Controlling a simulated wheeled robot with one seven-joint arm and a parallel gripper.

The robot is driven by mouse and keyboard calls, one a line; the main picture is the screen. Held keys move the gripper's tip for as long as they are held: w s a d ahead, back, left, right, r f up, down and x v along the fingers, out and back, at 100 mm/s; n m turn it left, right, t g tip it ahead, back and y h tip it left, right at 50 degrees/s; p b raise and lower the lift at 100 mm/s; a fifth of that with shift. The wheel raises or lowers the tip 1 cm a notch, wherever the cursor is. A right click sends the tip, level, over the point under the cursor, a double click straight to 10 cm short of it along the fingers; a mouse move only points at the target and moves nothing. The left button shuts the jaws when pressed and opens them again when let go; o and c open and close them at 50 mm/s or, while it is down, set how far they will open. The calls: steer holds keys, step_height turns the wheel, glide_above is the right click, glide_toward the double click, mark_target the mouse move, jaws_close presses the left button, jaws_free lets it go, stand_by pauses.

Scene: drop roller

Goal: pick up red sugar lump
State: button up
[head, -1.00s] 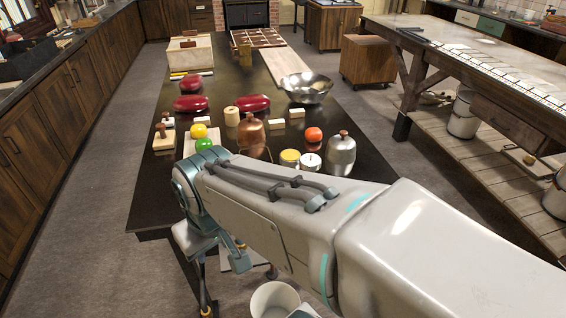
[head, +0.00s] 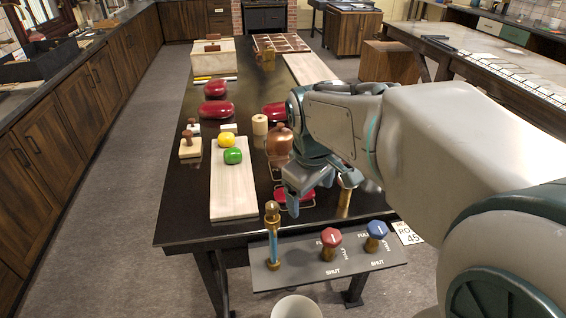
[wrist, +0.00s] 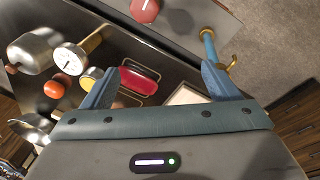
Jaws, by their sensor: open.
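A small orange-red rounded lump (wrist: 54,89) lies on the dark table in the wrist view, left of my gripper's fingers and apart from them. In the head view my arm hides it. My gripper (wrist: 160,66) is open with nothing held; in the head view it is above the table's near edge (head: 308,196). A red flat piece with a thin brass wire frame (wrist: 138,80) shows between the fingers in the wrist view. A yellow lump (head: 227,139) and a green lump (head: 233,156) sit on a pale board (head: 234,193).
A valve panel (head: 300,262) with a brass-topped tube (head: 272,236), a red knob (head: 331,240) and a blue knob (head: 377,232) fronts the table.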

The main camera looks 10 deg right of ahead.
steer(key=w+d+f+n+g+y, duration=0.1)
steer(key=w+f+n+g, duration=0.15)
steer(key=w+n, duration=1.25)
steer(key=w+f+m, duration=0.1)
steer(key=f, duration=0.1)
steer(key=w+f+m, duration=0.1)
steer(key=f, duration=0.2)
steer(key=w+f+m, duration=0.1)
steer(key=f, duration=0.2)
steer(key=shift+w+d+m+t, duration=0.1)
steer(key=shift+w+m+t, duration=0.1)
steer(key=shift+m+t, duration=0.15)
steer(key=shift+s+f+p, duration=0.15)
steer(key=shift+f+p, duration=0.05)
steer(key=shift+f, duration=1.15)
steer(key=shift+s+f+p, duration=0.1)
steer(key=shift+f+p, duration=0.05)
steer(key=shift+f, duration=1.15)
steer(key=c, duration=1.1)
